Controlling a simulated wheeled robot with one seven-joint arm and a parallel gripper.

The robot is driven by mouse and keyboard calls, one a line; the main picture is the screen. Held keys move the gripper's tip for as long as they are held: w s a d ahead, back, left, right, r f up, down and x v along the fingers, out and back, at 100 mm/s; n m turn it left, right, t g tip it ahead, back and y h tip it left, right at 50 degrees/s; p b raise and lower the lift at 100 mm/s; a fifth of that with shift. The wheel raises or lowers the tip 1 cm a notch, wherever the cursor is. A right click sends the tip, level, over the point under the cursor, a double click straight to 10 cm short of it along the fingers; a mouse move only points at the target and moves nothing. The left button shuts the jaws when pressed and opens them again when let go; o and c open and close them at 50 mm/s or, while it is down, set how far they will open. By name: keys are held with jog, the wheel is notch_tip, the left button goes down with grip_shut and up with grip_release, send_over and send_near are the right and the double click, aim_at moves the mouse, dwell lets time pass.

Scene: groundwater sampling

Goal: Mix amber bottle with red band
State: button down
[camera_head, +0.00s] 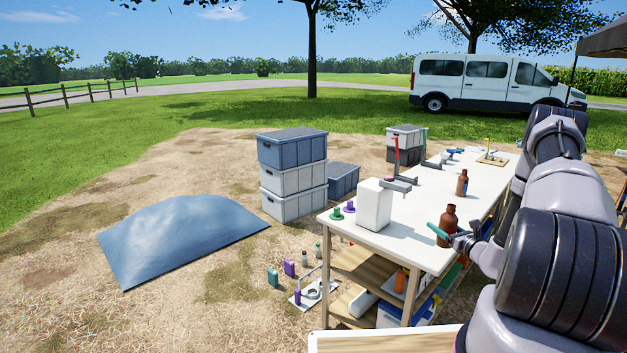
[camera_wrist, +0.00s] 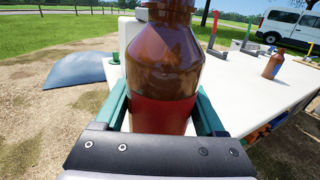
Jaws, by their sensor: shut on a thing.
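My gripper (camera_head: 450,236) is shut on an amber bottle (camera_head: 447,224) near the front right part of the white table (camera_head: 393,237). The bottle is brown, and in the wrist view the amber bottle (camera_wrist: 165,60) stands upright between my green fingers, with a red lower part (camera_wrist: 163,113). Its top is cut off in that view. I cannot tell whether its base touches the table. A second amber bottle (camera_head: 462,183) stands upright farther back on the table, apart from my gripper; it also shows in the wrist view (camera_wrist: 273,64).
A white box-shaped container (camera_head: 373,205) stands at the table's near left corner, beside green and purple pieces (camera_head: 349,207). Clamp stands (camera_head: 397,160) line the left edge. Stacked crates (camera_head: 293,178) and a blue tarp (camera_head: 180,235) lie left. The table's middle is mostly clear.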

jog(key=s+a+r+m+h, duration=0.1)
jog(key=a+r+m+h, duration=0.15)
jog(key=a+r, duration=0.5)
jog(key=s+a+r+m+h, duration=0.1)
jog(key=a+r+h, duration=0.25)
jog(key=a, duration=0.65)
jog(key=w, duration=0.8)
jog(key=shift+r+t, duration=0.3)
jog(key=shift+t, duration=0.1)
